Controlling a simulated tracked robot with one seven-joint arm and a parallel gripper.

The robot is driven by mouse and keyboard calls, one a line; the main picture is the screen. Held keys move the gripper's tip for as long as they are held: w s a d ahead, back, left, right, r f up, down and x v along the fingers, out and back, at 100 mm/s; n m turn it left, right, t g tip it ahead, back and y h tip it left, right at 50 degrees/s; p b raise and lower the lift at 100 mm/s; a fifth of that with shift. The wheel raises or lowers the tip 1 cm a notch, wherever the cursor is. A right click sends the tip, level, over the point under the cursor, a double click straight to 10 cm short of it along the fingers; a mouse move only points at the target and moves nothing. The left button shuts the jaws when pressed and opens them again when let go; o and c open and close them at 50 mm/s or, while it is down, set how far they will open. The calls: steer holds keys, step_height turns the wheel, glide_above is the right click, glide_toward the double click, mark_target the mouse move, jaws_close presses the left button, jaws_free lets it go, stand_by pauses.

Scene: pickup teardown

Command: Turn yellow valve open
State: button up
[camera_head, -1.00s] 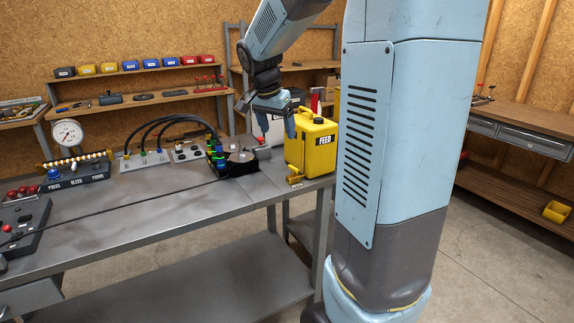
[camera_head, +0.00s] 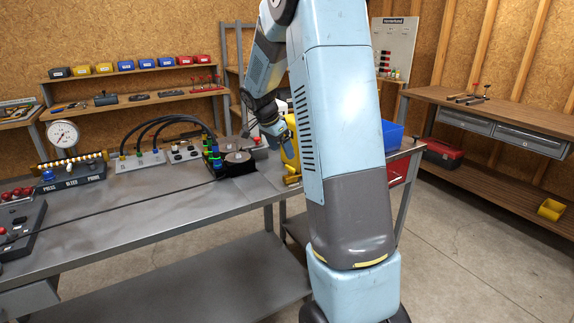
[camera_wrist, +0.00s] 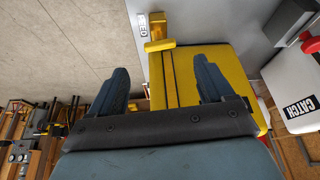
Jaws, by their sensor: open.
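The yellow valve (camera_head: 292,179) is a small block-like handle low by the right front corner of the bench. In the wrist view the valve (camera_wrist: 158,35) lies at the top, beside a FEED label (camera_wrist: 142,25). A yellow jug (camera_head: 290,154) stands just behind it, mostly hidden by my arm; its yellow body (camera_wrist: 180,72) fills the middle of the wrist view. My gripper (camera_wrist: 159,76) is open and empty. Its right finger overlaps the jug in the picture, its left finger mostly the floor. The valve shows beyond the fingertips, apart from them.
A blue bin (camera_head: 392,135) is right of my arm.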

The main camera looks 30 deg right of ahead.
mark_target(289, 167)
steer(key=x, duration=0.7)
steer(key=shift+d+f, duration=0.1)
steer(key=shift+f, duration=0.2)
steer(key=shift+c, duration=0.2)
